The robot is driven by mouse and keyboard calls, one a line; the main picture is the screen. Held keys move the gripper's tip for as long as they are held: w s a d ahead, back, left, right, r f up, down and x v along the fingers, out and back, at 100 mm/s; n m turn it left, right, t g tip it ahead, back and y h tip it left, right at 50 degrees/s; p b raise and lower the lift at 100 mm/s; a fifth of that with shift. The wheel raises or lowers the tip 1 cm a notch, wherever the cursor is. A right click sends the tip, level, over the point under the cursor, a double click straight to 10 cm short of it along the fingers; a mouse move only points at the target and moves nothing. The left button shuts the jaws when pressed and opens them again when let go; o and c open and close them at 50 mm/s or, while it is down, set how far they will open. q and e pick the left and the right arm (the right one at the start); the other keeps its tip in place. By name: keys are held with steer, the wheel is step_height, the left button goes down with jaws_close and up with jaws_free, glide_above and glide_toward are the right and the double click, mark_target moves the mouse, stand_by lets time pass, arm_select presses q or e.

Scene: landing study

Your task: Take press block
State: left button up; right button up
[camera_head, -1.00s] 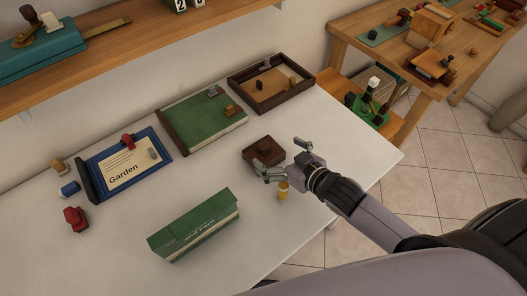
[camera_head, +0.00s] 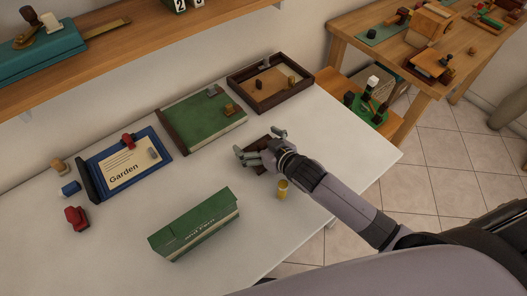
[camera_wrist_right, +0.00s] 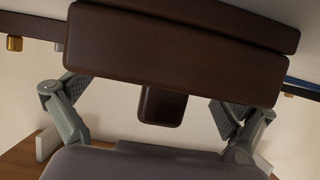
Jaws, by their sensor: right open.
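The press block, a dark brown wooden block with a knob on top, lies on the white table; in the head view most of it is hidden behind my right gripper, and a part of the press block (camera_head: 257,141) shows at its far side. My right gripper (camera_head: 262,143) is open over it. In the right wrist view the press block (camera_wrist_right: 175,50) fills the upper middle, with its knob (camera_wrist_right: 162,107) between the open fingers (camera_wrist_right: 150,112). I cannot tell whether the fingers touch it. My left gripper is not in view.
A small yellow cylinder (camera_head: 283,189) stands close to my right wrist. A green box (camera_head: 195,226) lies in front, a green board (camera_head: 203,120) and a brown tray (camera_head: 250,103) behind. A blue clipboard (camera_head: 104,182) lies left.

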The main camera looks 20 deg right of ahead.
steer(key=shift+c, duration=0.5)
steer(key=c, duration=1.1)
steer(key=shift+c, duration=0.4)
steer(key=shift+r, duration=0.1)
